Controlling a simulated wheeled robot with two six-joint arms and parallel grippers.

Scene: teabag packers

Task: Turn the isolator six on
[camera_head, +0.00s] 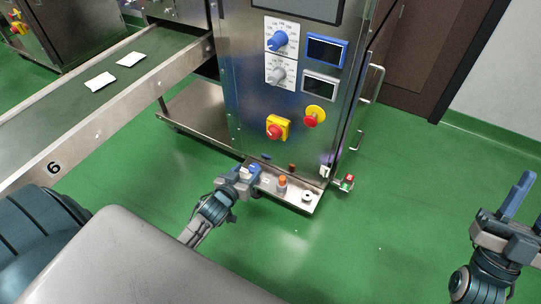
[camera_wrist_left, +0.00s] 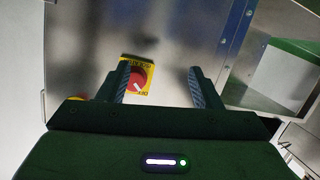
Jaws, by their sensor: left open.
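Isolator six is a red rotary knob on a yellow square plate (camera_head: 277,127), low on the front of the steel cabinet by the conveyor marked 6. In the left wrist view the isolator (camera_wrist_left: 137,78) shows beyond my fingers, its plate partly covered by the left finger. My right gripper (camera_head: 525,205) is at the right edge, fingers apart, empty and far from the cabinet.
A red emergency button with a yellow collar (camera_head: 314,115) is right of the isolator. Blue and grey dials and two displays sit above. A low steel ledge (camera_head: 291,191) with an orange-topped item lies close to my left gripper. The conveyor (camera_head: 112,100) carries white packets. Green floor is free at right.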

